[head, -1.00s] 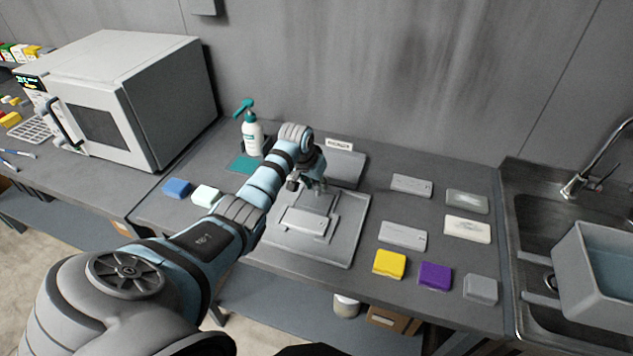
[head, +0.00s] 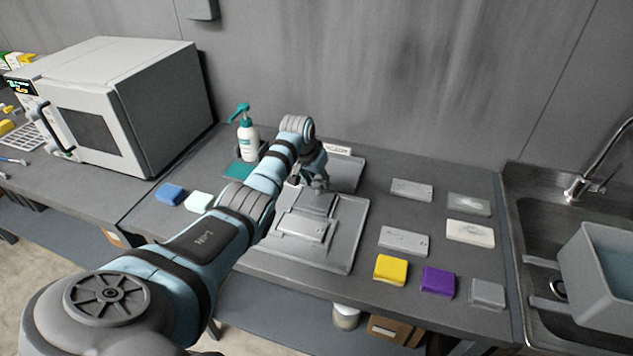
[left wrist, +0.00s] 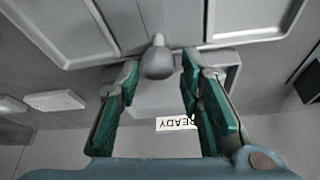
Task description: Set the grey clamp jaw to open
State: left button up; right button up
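The grey clamp (left wrist: 160,95) is a block behind the flat grey fixture plate (head: 335,255). In the left wrist view a rounded grey knob (left wrist: 157,62) on a short stem points toward the plate. A label reading READY (left wrist: 176,124) appears upside down beside the block. My left gripper (left wrist: 160,70) is open, with its green-padded fingers on either side of the knob and gaps between. In the head view the left gripper (head: 314,183) hangs over the back of the plate and hides much of the clamp. My right gripper is not in view.
A pump bottle (head: 247,138) stands behind left of my arm, beside a large white oven (head: 120,105). Grey plates, a yellow block (head: 390,269) and a purple block (head: 438,281) lie right of the fixture. A sink (head: 535,230) is at the far right.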

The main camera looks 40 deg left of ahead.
aim_at(309, 205)
pick_arm(q)
jog(key=shift+o, duration=0.5)
jog(key=shift+f, duration=0.1)
jog(key=v, duration=1.2)
jog(key=shift+w, duration=0.1)
